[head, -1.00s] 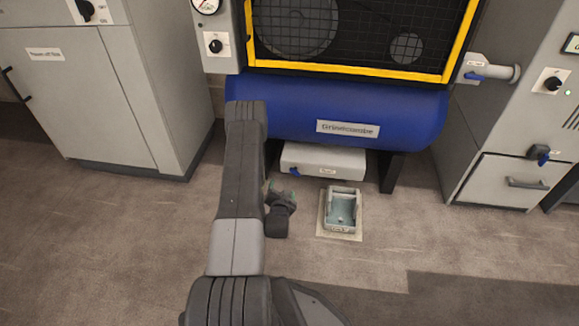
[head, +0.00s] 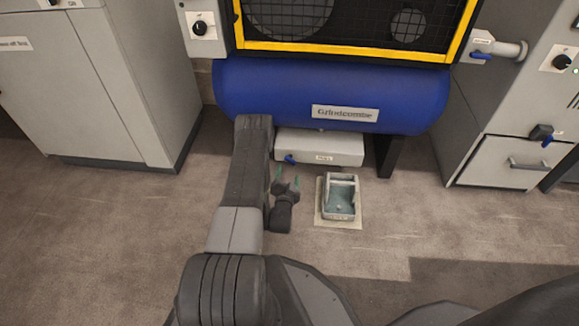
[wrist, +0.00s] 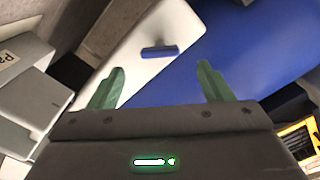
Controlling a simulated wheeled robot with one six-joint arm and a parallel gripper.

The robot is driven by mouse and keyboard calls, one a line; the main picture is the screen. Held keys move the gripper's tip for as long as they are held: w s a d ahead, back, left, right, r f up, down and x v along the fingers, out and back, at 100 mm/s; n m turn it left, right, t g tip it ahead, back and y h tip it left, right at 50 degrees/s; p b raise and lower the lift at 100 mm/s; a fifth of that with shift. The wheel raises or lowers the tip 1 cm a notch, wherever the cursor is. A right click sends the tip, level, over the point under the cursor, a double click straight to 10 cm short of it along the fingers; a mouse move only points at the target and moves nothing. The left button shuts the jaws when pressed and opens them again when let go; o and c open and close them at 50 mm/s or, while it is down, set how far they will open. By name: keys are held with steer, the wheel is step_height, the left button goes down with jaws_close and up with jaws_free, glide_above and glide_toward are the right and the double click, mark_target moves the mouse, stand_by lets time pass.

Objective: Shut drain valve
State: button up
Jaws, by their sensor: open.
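A small blue valve handle (head: 290,159) sits on the front of a white box (head: 335,149) under the blue tank (head: 290,95). The box's small label is too blurred to read. In the wrist view the handle (wrist: 160,51) lies crosswise on the white face, ahead of and between my fingers. My gripper (head: 287,177) is open and empty, a little in front of the handle, its green fingers pointing towards it. In the wrist view both fingers of my gripper (wrist: 160,72) stand apart with nothing between them.
A grey-green tray (head: 341,214) sits on a floor plate right of my gripper. A black tank leg (head: 388,157) stands right of the box. Other blue handles show on a pipe (head: 481,55) and the right cabinet (head: 547,140). Floor at left is clear.

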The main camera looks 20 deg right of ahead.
mark_target(290, 162)
steer(key=b+x, duration=0.1)
steer(key=x, duration=0.5)
steer(key=shift+w+d+b, duration=0.2)
steer(key=shift+b, duration=0.15)
steer(key=c, duration=1)
